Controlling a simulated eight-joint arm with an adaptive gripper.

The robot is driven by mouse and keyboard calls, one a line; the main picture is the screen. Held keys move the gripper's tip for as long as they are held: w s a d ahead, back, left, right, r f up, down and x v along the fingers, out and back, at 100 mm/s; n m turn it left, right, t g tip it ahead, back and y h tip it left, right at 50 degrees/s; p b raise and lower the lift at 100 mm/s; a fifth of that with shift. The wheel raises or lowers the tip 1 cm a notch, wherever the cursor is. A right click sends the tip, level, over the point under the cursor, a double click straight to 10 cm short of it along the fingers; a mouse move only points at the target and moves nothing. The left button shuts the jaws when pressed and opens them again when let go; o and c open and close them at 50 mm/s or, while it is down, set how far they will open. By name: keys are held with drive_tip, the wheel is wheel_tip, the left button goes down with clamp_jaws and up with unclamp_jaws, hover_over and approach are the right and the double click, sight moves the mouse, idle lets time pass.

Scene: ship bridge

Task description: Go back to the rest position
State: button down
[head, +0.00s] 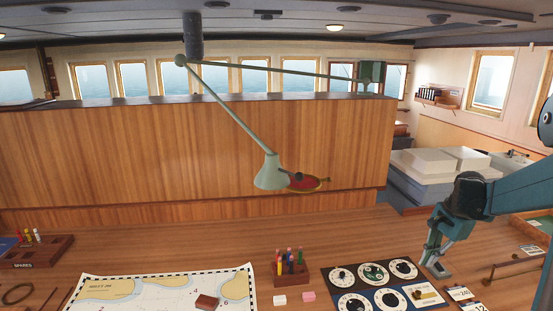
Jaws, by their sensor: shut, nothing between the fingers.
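My gripper (436,268) is in the right part of the head view. It hangs from my teal arm, fingers pointing down, just right of a dark dial panel (368,285). The fingers are together with nothing held between them. It appears to be over the wooden table near the panel's right edge; I cannot tell how high above the surface it is.
A chart (165,288) lies at front centre-left. A wooden pen holder (291,271) stands behind white and pink erasers. A desk lamp (270,172) hangs over the table's middle. A rail (515,264) and small cards (459,293) lie right of my gripper.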

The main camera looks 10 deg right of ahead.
drive_tip(key=s+a+r+n+t+h+b, duration=0.1)
drive_tip(key=s+a+r+n, duration=0.15)
drive_tip(key=a, duration=0.55)
drive_tip(key=s+a+r+n+t+b, duration=0.1)
drive_tip(key=s+a+r+n, duration=0.15)
drive_tip(key=a, duration=0.65)
drive_tip(key=s+a+r+n+h+b, duration=0.1)
drive_tip(key=s+a+n, duration=0.15)
drive_tip(key=a, duration=0.55)
drive_tip(key=s+a+f+n+t+b, duration=0.3)
drive_tip(key=s+a+n, duration=0.6)
drive_tip(key=s+a, duration=0.4)
drive_tip(key=shift+s+a+f+t, duration=0.35)
drive_tip(key=shift+a+f+t, duration=0.15)
drive_tip(key=shift+a+f, duration=0.75)
drive_tip(key=shift+a+r, duration=0.1)
drive_tip(key=shift+r, duration=0.05)
idle(0.9)
